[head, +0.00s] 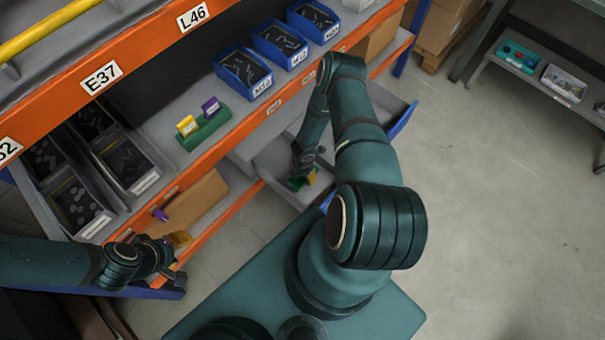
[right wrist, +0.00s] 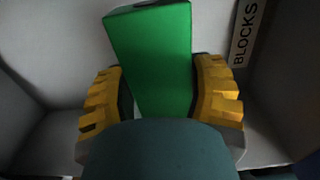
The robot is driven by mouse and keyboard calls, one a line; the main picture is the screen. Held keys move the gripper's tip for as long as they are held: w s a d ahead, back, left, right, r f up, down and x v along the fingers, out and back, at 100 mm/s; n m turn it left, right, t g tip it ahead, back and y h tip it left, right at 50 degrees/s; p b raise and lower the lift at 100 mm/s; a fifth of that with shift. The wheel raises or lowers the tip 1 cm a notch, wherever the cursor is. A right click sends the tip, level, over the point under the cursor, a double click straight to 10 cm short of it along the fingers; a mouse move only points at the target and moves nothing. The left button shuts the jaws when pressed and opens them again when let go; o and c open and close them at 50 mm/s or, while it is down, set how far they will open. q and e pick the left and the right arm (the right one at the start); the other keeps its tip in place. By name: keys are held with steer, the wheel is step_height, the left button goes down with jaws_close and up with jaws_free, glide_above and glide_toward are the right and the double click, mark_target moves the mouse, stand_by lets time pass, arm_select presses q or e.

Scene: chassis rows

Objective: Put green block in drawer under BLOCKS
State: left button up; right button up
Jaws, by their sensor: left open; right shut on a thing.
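The green block (right wrist: 152,58) stands between the yellow ribbed fingers of my right gripper (right wrist: 160,105), which is shut on it. In the right wrist view a BLOCKS label (right wrist: 243,32) is on a light wall just right of the block. In the head view the right gripper (head: 305,176) and the green block (head: 296,184) are low inside an open grey drawer (head: 277,160) below the orange beam. Whether the block touches the drawer floor cannot be told. My left gripper (head: 172,256) is open and empty at the lower left, by the shelf front.
Blue bins (head: 243,71) of dark parts line the shelf above. A green holder (head: 205,128) with a yellow and a purple piece stands on that shelf. Grey bins (head: 126,163) are at the left. A low shelf (head: 541,79) stands at the far right; the floor between is clear.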

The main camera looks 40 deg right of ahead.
mark_target(303, 179)
steer(key=shift+f+b, duration=0.7)
steer(key=shift+f, duration=1.15)
steer(key=shift+f, duration=0.2)
steer(key=o, duration=1.3)
steer(key=shift+r, duration=0.1)
